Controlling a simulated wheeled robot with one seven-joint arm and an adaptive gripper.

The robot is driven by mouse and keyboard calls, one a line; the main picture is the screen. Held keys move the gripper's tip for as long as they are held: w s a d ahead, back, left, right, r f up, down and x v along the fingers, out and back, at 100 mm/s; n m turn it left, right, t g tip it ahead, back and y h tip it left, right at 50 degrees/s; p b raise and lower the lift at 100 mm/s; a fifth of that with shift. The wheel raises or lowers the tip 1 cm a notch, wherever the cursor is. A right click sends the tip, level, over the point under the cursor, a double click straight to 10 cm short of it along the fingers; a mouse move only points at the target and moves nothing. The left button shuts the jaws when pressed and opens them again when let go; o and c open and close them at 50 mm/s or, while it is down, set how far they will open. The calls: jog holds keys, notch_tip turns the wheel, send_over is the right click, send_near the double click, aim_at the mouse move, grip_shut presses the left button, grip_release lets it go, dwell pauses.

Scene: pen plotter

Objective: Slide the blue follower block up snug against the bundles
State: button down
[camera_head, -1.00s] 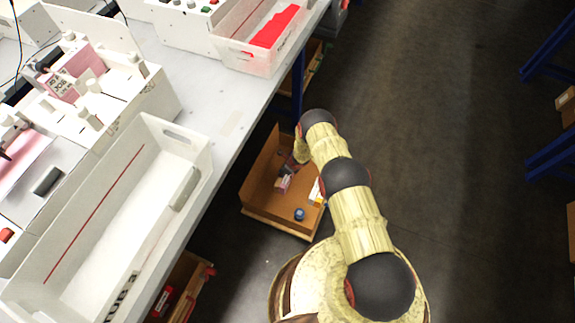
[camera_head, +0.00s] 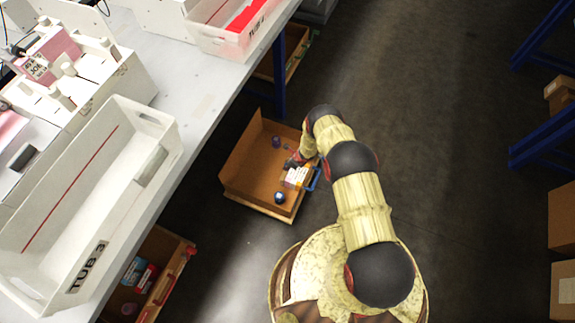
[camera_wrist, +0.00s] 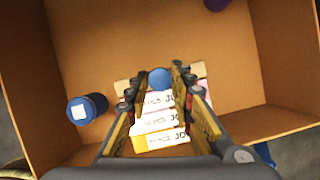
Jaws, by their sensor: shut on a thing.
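My gripper (camera_wrist: 157,82) reaches down into a brown open box (camera_head: 248,187) and is shut on a rounded blue piece (camera_wrist: 160,77), which I take to be the top of the blue follower block. The fingers hide most of it. White bundles with printed labels (camera_wrist: 158,122) lie in a row on the near side of the fingers, between them in the wrist view. One has a yellow end. The bundles (camera_head: 296,177) also show in the head view beside my gripper (camera_head: 296,160). Whether the block touches them cannot be told.
A blue cylinder (camera_wrist: 88,108) stands left of the bundles. A purple item (camera_wrist: 215,4) is at the far side of the box. A blue handle (camera_head: 313,180) is on the box's right side. The bench edge and white tub (camera_head: 95,190) are at left; open floor is at right.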

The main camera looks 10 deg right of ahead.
jog(key=c, duration=1.6)
grip_release()
jog(key=shift+o, duration=0.3)
jog(key=shift+r, duration=0.1)
jog(key=v, duration=1.1)
jog(key=shift+r, duration=0.35)
jog(key=shift+d, duration=0.1)
